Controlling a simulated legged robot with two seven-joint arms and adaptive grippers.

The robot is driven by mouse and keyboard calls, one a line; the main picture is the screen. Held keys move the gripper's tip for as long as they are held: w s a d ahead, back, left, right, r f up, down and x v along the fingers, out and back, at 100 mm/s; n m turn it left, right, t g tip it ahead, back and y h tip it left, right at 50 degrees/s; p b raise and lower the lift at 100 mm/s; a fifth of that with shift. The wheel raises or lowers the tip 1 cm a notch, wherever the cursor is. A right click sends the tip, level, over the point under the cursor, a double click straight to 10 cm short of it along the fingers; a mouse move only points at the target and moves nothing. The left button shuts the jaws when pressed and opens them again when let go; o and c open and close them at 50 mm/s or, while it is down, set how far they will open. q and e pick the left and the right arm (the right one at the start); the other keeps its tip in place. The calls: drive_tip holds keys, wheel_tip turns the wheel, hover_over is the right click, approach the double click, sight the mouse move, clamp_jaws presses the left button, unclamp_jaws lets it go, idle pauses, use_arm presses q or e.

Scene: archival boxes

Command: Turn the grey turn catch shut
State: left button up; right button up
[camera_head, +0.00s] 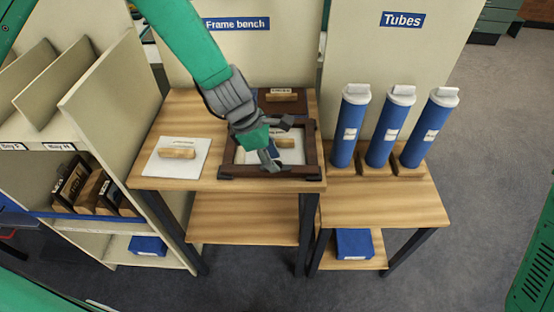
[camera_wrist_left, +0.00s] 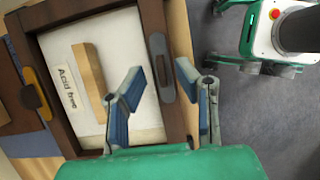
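The grey turn catch (camera_wrist_left: 160,62) lies lengthwise along one dark rail of the wooden frame (camera_wrist_left: 90,10) in the left wrist view. An amber catch (camera_wrist_left: 38,92) lies along the opposite rail. Inside the frame is a white board with a wooden bar (camera_wrist_left: 88,80) and an "Acid free" label. My left gripper (camera_wrist_left: 160,97) is open, its blue-padded fingers spread either side of the grey catch's line. I cannot tell whether they touch it. In the head view my left gripper (camera_head: 268,145) is over the frame (camera_head: 313,150) and hides part of it. My right gripper is not in view.
The frame lies on the wooden frame bench (camera_head: 150,173). A white board with a wooden handle (camera_head: 177,153) lies to its left. Several blue tubes (camera_head: 349,128) stand upright at the right. Upright panels stand behind the bench, and a shelf unit (camera_head: 110,100) stands at left.

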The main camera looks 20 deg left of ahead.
use_arm(q)
drive_tip(key=shift+a+f, duration=0.3)
drive_tip(key=shift+a, duration=0.3)
drive_tip(key=shift+d, duration=0.1)
drive_tip(key=shift+d+r, duration=0.1)
drive_tip(key=shift+d, duration=0.25)
drive_tip(key=shift+d+r, duration=0.1)
drive_tip(key=shift+d, duration=0.8)
clamp_jaws()
drive_tip(key=shift+d, duration=0.15)
drive_tip(key=shift+a, duration=0.75)
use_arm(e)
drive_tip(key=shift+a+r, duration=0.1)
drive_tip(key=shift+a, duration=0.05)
use_arm(q)
drive_tip(key=shift+d, duration=0.1)
